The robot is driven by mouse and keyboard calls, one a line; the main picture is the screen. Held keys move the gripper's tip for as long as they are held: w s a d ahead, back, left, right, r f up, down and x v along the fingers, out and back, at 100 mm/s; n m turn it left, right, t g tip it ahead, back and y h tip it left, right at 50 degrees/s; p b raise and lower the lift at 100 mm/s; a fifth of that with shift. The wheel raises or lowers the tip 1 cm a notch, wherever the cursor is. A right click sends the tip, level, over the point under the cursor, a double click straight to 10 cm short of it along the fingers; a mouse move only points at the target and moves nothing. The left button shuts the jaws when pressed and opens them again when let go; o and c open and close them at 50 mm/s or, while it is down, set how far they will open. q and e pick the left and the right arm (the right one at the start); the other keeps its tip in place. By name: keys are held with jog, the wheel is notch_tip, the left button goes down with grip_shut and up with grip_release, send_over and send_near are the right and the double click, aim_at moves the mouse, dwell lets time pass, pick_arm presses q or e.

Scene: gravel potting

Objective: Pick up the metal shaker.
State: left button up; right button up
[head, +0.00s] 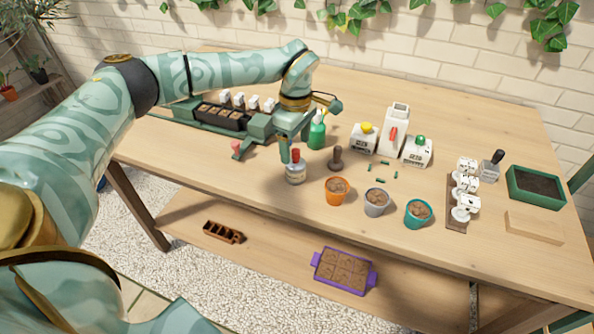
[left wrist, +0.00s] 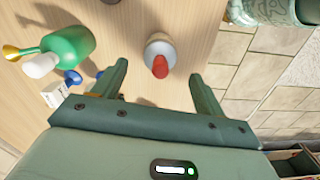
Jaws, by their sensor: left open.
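A small pale silvery container with a red top, which looks like the metal shaker (head: 296,174), stands upright on the table near its front edge, left of the pots. In the left wrist view the shaker (left wrist: 161,49) shows from above, just beyond the fingertips and between their lines. My left gripper (head: 294,151) is open and empty, pointing down over the shaker and partly covering it from the head camera. Its two fingers (left wrist: 159,72) are spread in the wrist view, with no visible contact. My right gripper is not in view.
A green spray bottle (head: 317,130) stands close behind the shaker, and a dark brown tamper-like tool (head: 335,158) to its right. Orange (head: 337,197), grey (head: 376,208) and teal (head: 417,220) pots line the front. A dark seedling tray (head: 222,118) lies behind my left arm.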

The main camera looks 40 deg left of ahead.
aim_at(296, 149)
pick_arm(q)
notch_tip(296, 149, down, 5)
jog(key=shift+f+b, duration=0.15)
jog(key=shift+b, duration=0.9)
jog(key=shift+r, duration=0.2)
jog(key=shift+c, duration=0.6)
jog(key=c, duration=1)
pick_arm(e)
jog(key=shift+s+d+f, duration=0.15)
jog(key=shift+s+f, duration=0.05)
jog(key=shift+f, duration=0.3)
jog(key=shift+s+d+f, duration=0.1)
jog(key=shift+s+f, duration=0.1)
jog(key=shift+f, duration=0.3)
pick_arm(q)
jog(key=shift+r, duration=0.1)
